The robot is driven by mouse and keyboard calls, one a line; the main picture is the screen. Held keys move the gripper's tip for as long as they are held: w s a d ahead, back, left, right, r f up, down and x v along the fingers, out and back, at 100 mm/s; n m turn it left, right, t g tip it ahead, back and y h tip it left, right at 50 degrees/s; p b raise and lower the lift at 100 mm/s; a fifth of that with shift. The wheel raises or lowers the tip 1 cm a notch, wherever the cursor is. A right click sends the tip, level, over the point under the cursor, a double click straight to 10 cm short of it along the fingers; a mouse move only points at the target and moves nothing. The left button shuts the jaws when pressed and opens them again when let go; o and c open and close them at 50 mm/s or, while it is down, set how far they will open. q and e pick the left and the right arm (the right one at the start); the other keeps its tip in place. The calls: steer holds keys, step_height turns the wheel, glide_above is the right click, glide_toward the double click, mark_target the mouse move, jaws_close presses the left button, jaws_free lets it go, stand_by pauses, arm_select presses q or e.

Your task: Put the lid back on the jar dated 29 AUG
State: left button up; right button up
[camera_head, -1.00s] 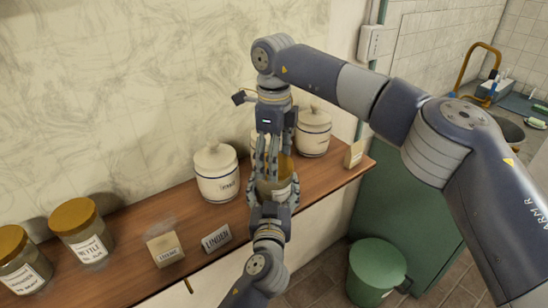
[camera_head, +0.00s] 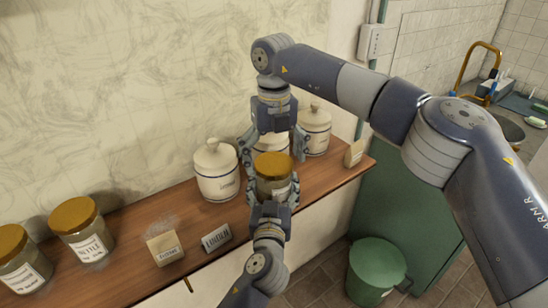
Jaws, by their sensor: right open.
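A glass jar (camera_head: 273,188) stands near the shelf's front edge, between the fingers of my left gripper (camera_head: 274,188), which seems shut on its body from the front. A golden-brown lid (camera_head: 273,164) lies level on the jar's top and looks seated. My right gripper (camera_head: 272,156) is above and behind it, its fingers spread wide on either side of the lid, apart from it and empty. The jar's label is mostly hidden by my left gripper, and I cannot read a date.
White lidded canisters (camera_head: 216,172) stand behind, one (camera_head: 314,130) at right and another partly hidden behind my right gripper. Two lidded jars (camera_head: 81,228) (camera_head: 22,262) stand at left. Small cards (camera_head: 165,248) (camera_head: 216,237) line the wooden shelf (camera_head: 125,262). A green bin (camera_head: 376,268) is below.

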steer(key=shift+r, duration=2.3)
steer(key=shift+c, duration=0.4)
steer(key=r+n, duration=0.1)
steer(key=n, duration=0.1)
steer(key=r+n, duration=0.1)
steer(key=n, duration=0.1)
steer(key=shift+r+n, duration=0.4)
steer(key=shift+n, duration=0.5)
steer(key=shift+r+n, duration=0.35)
steer(key=shift+n, duration=0.55)
steer(key=shift+f, duration=0.15)
steer(key=shift+f, duration=3.9)
